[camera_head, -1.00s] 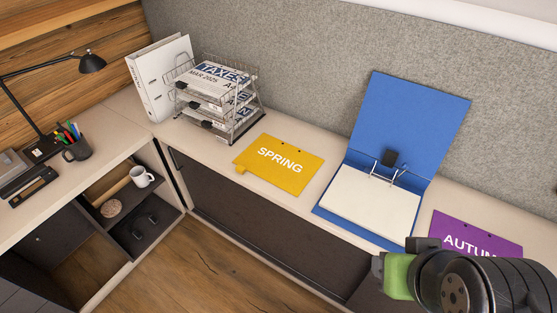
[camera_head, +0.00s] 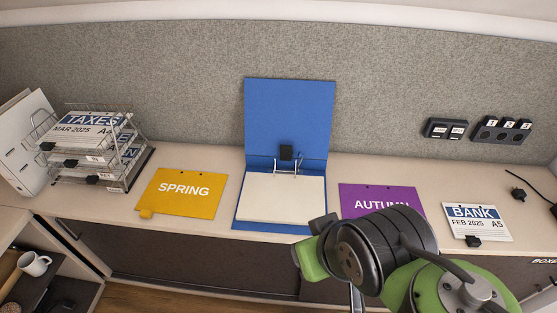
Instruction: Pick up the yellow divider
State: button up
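The yellow divider (camera_head: 183,196) is marked SPRING and lies flat on the cabinet top, left of the open blue binder (camera_head: 290,119). It has a small tab at its lower left corner and nothing covers it. My gripper (camera_head: 312,252) shows only in part, at the front edge of the cabinet below the binder, with its green and black parts in view. It is to the right of the yellow divider and apart from it. Its fingertips are hard to make out, so I cannot tell whether it is open or shut.
A wire tray rack (camera_head: 128,165) with papers stands left of the yellow divider. A purple divider (camera_head: 372,194) marked AUTUMN is partly hidden behind my arm. A BANK paper (camera_head: 478,219) lies at the right. A mug (camera_head: 34,264) stands in the lower left compartment. A felt panel (camera_head: 180,75) rises behind.

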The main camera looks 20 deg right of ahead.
aim_at(193, 194)
jog(key=i+j+u, duration=0.2)
jog(key=j+u, duration=0.15)
jog(key=u, duration=0.15)
jog(key=i+j+u, duration=0.2)
jog(key=u, duration=0.3)
jog(key=i+j+u, duration=0.25)
jog(key=u, duration=0.2)
jog(key=i+u, duration=0.35)
jog(key=u, duration=0.15)
